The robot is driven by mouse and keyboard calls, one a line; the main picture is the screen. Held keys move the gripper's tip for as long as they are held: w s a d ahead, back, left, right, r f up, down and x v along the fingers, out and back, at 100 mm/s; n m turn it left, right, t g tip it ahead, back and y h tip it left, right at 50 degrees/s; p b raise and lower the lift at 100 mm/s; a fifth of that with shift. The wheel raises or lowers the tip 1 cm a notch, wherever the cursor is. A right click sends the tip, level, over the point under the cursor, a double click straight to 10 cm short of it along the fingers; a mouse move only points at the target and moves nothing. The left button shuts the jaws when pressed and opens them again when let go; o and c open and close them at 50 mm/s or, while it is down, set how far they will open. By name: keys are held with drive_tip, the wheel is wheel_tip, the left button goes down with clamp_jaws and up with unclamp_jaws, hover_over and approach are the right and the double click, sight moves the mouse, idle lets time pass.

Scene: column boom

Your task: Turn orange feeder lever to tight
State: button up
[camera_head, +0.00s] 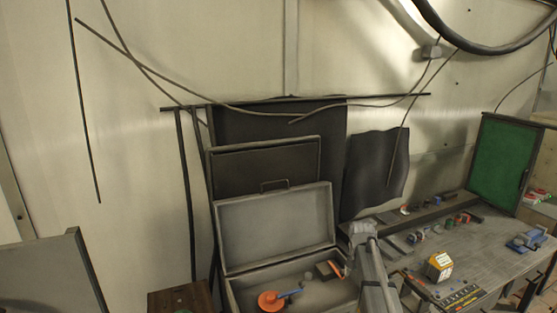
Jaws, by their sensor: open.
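A short orange bar (336,268), which looks like the feeder lever, stands tilted beside a small dark block (323,270) at the right end of the open grey case. At this size I cannot read any tight mark or tell the lever's setting. A grey link, which looks like part of my arm, rises from the bottom edge just right of the case and covers part of its right side. I cannot make out my gripper's fingers. No contact with the orange bar is visible.
The open grey case (272,228) also holds an orange disc (271,301) with a blue part. The workbench (452,255) at right carries a yellow-orange block (439,265), a blue tool (527,240) and several small parts. Cables hang across the wall above. A green panel (497,165) stands behind the bench.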

drive_tip(key=s+a+f+m+b, duration=0.3)
drive_tip(key=s+m, duration=0.5)
drive_tip(key=s+a+f+m+b, duration=0.3)
drive_tip(key=s+m, duration=0.5)
drive_tip(key=m, duration=0.1)
drive_tip(key=s+a+f+m+b, duration=0.3)
drive_tip(key=s+f+m+b, duration=0.1)
drive_tip(key=s+m, duration=0.4)
drive_tip(key=shift+a+m, duration=0.3)
idle(0.8)
